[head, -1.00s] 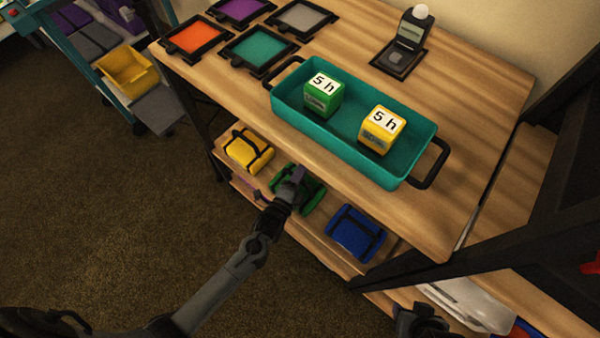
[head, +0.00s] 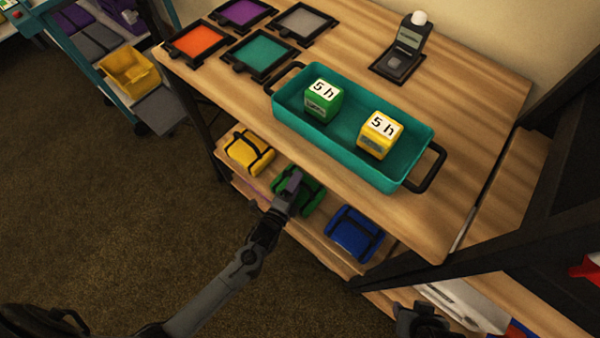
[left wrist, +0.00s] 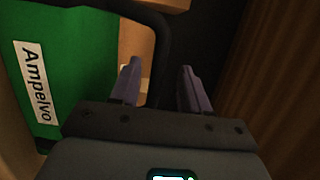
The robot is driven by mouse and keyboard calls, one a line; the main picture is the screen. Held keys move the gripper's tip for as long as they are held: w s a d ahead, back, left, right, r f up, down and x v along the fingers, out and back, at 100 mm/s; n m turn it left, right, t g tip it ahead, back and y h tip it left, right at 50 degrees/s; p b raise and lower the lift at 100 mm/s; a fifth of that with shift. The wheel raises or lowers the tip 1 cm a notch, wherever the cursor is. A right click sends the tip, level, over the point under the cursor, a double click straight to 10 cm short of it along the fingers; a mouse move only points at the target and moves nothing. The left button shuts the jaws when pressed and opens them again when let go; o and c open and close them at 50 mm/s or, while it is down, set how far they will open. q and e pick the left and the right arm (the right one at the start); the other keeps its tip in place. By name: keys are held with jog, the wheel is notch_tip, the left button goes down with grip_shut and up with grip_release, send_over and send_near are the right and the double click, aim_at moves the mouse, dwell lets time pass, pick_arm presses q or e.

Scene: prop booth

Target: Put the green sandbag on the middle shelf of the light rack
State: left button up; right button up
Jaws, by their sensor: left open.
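The green sandbag (head: 313,195) lies on a wooden shelf (head: 278,222) below the tabletop, between a yellow bag (head: 244,153) and a blue bag (head: 350,236). My left gripper (head: 293,181) is over it and hides part of it. In the left wrist view, the sandbag (left wrist: 70,60) shows at the left with a white "Ampelvo" label. Its black strap (left wrist: 166,40) curves down between the fingers of my open left gripper (left wrist: 160,85). My right gripper (head: 422,321) shows only as a dark shape at the bottom edge; its jaws are unclear. I cannot tell which rack is the light one.
A teal tray (head: 432,152) with a green and a yellow "5 h" block stands on the tabletop above, overlooking the shelf. Coloured framed pads (head: 258,55) lie at the back left. A dark rack post (head: 450,262) stands at the right. Open floor lies left.

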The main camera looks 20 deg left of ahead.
pick_arm(q)
jog(key=s+a+r+n+g+p, duration=0.1)
jog(key=s+a+r+n+g, duration=0.1)
jog(key=s, duration=0.5)
jog(key=s+a+r+n+g, duration=0.1)
jog(key=s+r+n+g, duration=0.4)
jog(key=s+n+g, duration=0.2)
jog(key=s+a+r+n+g+y+p, duration=0.1)
jog(key=s+a+r+n+g, duration=0.1)
jog(key=s+n+g, duration=0.3)
jog(key=s+r+n, duration=0.1)
jog(key=s+n, duration=0.2)
jog(key=shift+s+a+r+p, duration=0.3)
jog(key=shift+s+r+p, duration=0.05)
